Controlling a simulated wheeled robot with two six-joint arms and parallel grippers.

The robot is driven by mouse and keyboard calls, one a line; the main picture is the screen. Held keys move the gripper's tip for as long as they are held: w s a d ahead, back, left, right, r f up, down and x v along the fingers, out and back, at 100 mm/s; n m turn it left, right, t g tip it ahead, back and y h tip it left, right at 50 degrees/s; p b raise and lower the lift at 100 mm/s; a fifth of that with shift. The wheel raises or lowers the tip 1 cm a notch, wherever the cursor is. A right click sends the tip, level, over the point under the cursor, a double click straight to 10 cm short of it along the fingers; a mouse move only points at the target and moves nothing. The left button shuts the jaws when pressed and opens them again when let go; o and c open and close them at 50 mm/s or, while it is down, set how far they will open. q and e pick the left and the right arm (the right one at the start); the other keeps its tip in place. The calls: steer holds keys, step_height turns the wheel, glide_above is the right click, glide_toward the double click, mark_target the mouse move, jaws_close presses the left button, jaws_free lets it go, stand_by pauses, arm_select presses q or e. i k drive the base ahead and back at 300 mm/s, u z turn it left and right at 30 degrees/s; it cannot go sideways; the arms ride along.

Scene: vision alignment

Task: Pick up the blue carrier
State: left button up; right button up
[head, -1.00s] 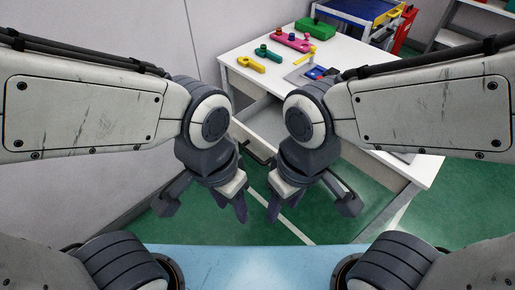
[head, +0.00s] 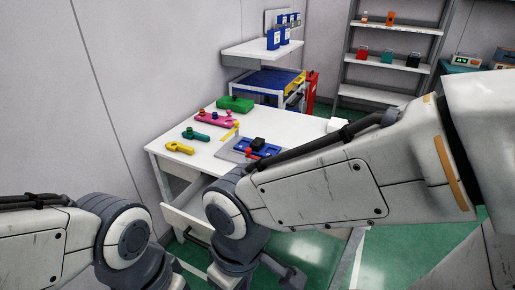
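A low blue piece, which looks like the blue carrier (head: 271,149), lies on a grey plate (head: 232,153) on the white table. A black block (head: 258,143) sits on or against it, and a red part (head: 251,154) is at its front; my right arm crosses just in front of it. My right gripper (head: 238,282) hangs below and in front of the table, its fingertips cut off by the bottom edge. My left gripper (head: 172,284) barely shows at the bottom edge. Neither gripper touches the blue piece.
The white table (head: 190,160) also holds a yellow part (head: 180,148), a teal part (head: 196,134), a pink part (head: 215,119) and a green block (head: 235,103). Blue boxes (head: 273,39) stand on a wall shelf (head: 250,50). A grey rack (head: 385,65) stands at the back right.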

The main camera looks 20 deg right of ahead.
mark_target(260, 148)
steer(key=k, duration=0.4)
steer(key=z, duration=1.2)
steer(key=i, duration=0.7)
steer(key=u, duration=0.95)
steer(key=i, duration=0.7)
steer(key=u, duration=0.75)
